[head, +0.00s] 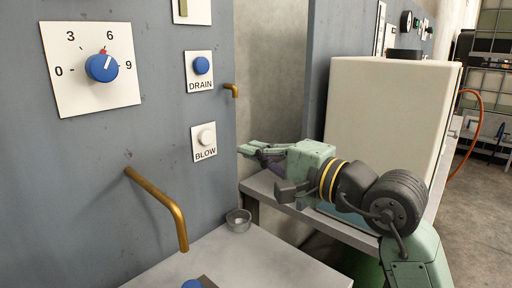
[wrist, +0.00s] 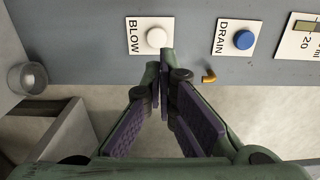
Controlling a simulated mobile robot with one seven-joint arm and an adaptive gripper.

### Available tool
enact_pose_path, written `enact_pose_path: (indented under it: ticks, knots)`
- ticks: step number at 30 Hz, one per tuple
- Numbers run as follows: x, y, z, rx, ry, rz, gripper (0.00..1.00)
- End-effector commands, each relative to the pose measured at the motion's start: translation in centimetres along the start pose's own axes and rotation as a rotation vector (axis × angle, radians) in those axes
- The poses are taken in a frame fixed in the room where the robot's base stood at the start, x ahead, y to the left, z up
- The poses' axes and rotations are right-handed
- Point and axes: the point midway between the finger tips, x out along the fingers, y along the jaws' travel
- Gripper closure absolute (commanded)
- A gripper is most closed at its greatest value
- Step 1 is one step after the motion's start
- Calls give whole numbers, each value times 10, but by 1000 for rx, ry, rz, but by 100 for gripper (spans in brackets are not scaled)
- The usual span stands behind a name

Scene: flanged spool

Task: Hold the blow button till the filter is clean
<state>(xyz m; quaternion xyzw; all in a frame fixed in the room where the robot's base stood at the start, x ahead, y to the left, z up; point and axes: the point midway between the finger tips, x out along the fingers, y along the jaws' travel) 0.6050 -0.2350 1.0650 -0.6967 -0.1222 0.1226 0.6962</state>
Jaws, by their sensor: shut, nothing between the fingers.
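The blow button (head: 206,138) is a white round button on a white plate lettered BLOW, on the grey panel. It also shows in the wrist view (wrist: 156,38), just beyond my fingertips. My gripper (head: 247,149) is shut and empty, its fingertips pointing at the panel to the right of the button in the head view. In the wrist view the closed fingertips (wrist: 162,62) are just below the button in the picture, and a gap to it seems to remain. I cannot make out a filter in either view.
A blue DRAIN button (head: 201,65) sits above, with a short brass spout (head: 231,90) beside it. A dial (head: 102,67) is at upper left. A bent brass pipe (head: 160,205) sticks out lower left. A small metal cup (head: 238,221) stands on the ledge below.

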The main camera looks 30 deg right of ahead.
Motion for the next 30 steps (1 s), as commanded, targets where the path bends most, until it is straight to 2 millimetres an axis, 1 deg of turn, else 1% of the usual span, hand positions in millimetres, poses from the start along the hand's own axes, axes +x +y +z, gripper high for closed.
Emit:
enact_pose_path:
  ticks: [1,3,9,12,15,18,21,30]
  knots:
    - [12,-4,1,0,-4,1,100]
    - [27,-4,1,1,-4,1,100]
    - [69,-4,1,2,-4,1,100]
    - [85,-4,1,2,-3,1,100]
    - [97,-3,0,1,-2,-1,100]
    - [104,-2,0,1,-2,0,100]
    - [106,-1,0,0,0,-1,100]
    - [107,0,0,1,0,-1,100]
